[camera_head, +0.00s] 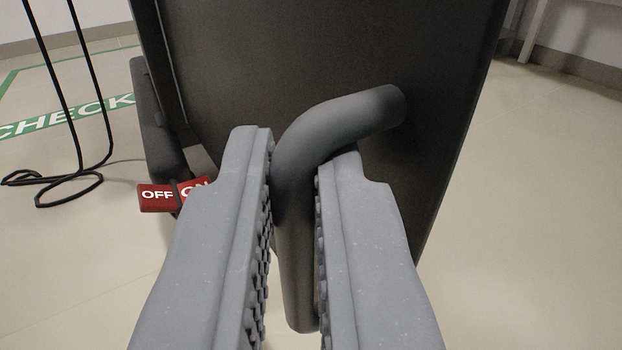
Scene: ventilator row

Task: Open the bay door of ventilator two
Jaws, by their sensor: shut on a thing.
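A dark grey bay door (250,60) fills the upper middle of the view and stands at an angle. A dark bent tubular handle (340,120) comes off its face and turns downward. My gripper (296,165) is shut on the vertical part of this handle, one grey ridged finger on each side. The lower end of the handle shows between the fingers. The door's lower middle is hidden behind my gripper. No number for the ventilator shows.
A red OFF/ON switch label (157,197) sits left of my gripper, partly hidden by the left finger. Black cables (68,110) hang and loop on the floor at left. Green CHECK floor marking (70,115) lies behind. Beige floor is clear at right.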

